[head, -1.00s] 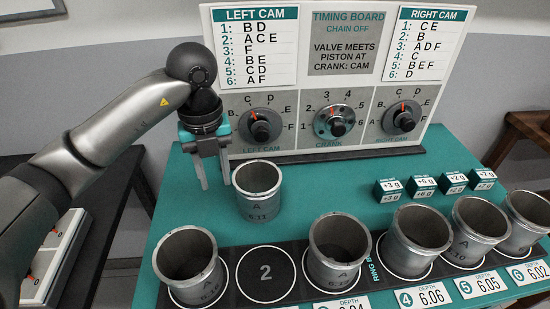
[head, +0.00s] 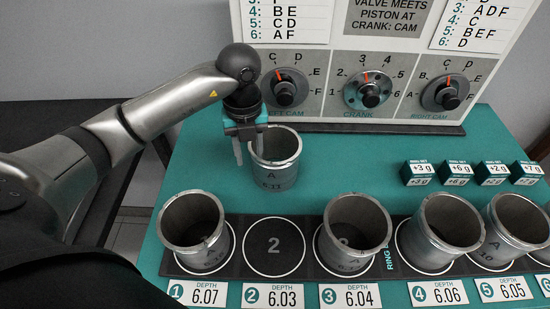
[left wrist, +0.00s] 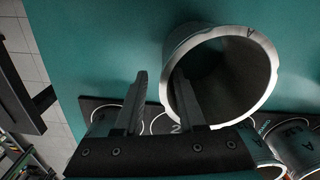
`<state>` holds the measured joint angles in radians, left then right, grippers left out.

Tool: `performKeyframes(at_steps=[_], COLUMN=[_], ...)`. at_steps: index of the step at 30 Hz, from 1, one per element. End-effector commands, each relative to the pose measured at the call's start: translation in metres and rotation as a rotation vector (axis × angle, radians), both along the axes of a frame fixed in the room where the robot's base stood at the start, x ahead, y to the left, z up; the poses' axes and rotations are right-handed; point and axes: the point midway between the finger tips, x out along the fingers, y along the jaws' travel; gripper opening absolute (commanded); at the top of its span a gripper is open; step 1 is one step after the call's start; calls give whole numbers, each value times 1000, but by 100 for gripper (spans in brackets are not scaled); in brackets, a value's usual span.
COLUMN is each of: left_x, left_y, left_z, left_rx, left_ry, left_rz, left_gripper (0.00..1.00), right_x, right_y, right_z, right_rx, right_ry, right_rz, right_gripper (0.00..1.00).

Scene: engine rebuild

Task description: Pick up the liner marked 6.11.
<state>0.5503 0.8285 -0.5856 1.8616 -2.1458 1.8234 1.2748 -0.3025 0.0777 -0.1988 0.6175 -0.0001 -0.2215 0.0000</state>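The liner marked 6.11 (head: 277,174) is a grey metal cylinder standing upright on the teal table, behind the empty spot 2. It also carries an "A". In the left wrist view its open mouth (left wrist: 235,85) faces the camera. My left gripper (head: 248,146) is open at the liner's left rim and points down. In the left wrist view its fingers (left wrist: 162,100) are apart, one outside the liner and the other overlapping its mouth. I cannot tell whether either finger touches the wall. My right gripper is not in view.
Several other liners stand in a row on the black strip, one on spot 1 (head: 194,238) and one on spot 3 (head: 352,238). Spot 2 (head: 274,247) is empty. The timing board (head: 370,75) rises behind the liner. Small teal weight boxes (head: 418,172) sit to the right.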

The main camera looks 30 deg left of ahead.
Motion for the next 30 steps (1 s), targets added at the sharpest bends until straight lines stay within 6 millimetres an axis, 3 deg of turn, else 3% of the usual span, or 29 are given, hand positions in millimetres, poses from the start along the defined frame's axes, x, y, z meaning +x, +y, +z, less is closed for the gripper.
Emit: performKeyframes(at_steps=[12, 19, 30], left_x=[4, 4, 5], left_y=[-4, -3, -3], left_z=[-50, -51, -51], left_rx=[0, 0, 0], left_ry=[2, 0, 0], left_rz=[0, -1, 0], left_gripper=[39, 39, 0], right_x=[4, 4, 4], right_y=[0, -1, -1], right_z=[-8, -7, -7], right_rx=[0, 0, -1], right_ry=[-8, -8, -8], right_rz=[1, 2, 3], right_gripper=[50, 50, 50])
